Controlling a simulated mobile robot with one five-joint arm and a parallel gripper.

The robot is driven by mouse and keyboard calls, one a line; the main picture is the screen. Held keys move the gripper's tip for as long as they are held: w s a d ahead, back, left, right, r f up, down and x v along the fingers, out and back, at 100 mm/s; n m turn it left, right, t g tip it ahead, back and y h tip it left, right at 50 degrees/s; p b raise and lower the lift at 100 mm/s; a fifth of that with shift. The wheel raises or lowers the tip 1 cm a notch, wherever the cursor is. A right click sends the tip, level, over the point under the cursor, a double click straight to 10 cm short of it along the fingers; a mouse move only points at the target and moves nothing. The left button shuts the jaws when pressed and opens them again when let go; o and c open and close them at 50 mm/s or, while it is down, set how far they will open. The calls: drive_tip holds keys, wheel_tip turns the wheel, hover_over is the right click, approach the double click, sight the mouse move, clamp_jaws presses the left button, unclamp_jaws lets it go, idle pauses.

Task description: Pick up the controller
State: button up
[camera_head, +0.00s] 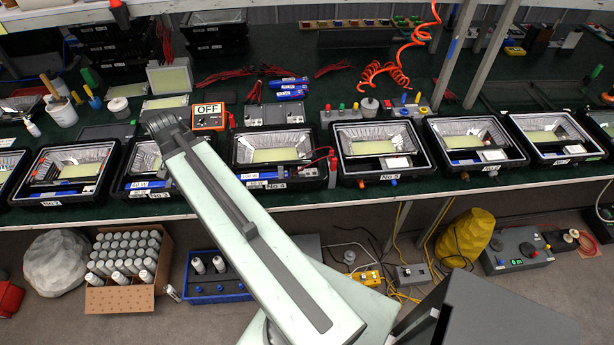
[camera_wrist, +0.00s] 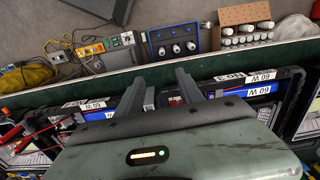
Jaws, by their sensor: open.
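No thing is marked as the controller, so I cannot tell for sure which it is. My gripper (camera_wrist: 164,92) is open in the wrist view, its two grey fingers apart over the edge of floodlight housing No 3 (camera_wrist: 290,112). A small red and white part (camera_wrist: 175,100) shows between the fingers, partly hidden; nothing is gripped. Housing No 3 also shows in the head view (camera_head: 128,181), partly behind my arm. An orange box marked OFF (camera_head: 209,117) stands on the bench behind the housings. Grey boxes with knobs (camera_head: 412,110) stand farther right.
Black floodlight housings stand in a row along the green bench (camera_head: 290,204). Blue 60 W bars (camera_wrist: 248,90) lie in some. A coiled orange hose (camera_head: 410,55) hangs above. Below are a carton of cans (camera_head: 120,298), a blue crate (camera_head: 212,293) and a yellow bag (camera_head: 467,237).

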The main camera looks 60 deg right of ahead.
drive_tip(key=s+d+f+m, duration=0.1)
drive_tip(key=s+d+m, duration=0.2)
drive_tip(key=d, duration=0.2)
drive_tip(key=s+d+m+b, duration=0.1)
drive_tip(key=s+d+m, duration=0.15)
drive_tip(key=d, duration=0.35)
drive_tip(key=s+d+f+m, duration=0.1)
drive_tip(key=s+d+m, duration=0.15)
drive_tip(key=d, duration=0.25)
drive_tip(key=m+b, duration=0.1)
drive_tip(key=m, duration=0.9)
hover_over(303, 170)
drive_tip(key=shift+f, duration=0.25)
wheel_tip(303, 170, down, 8)
drive_tip(key=b, duration=0.8)
drive_tip(key=shift+d+f, duration=0.1)
drive_tip(key=shift+d, duration=0.05)
drive_tip(key=shift+r, duration=0.2)
clamp_jaws()
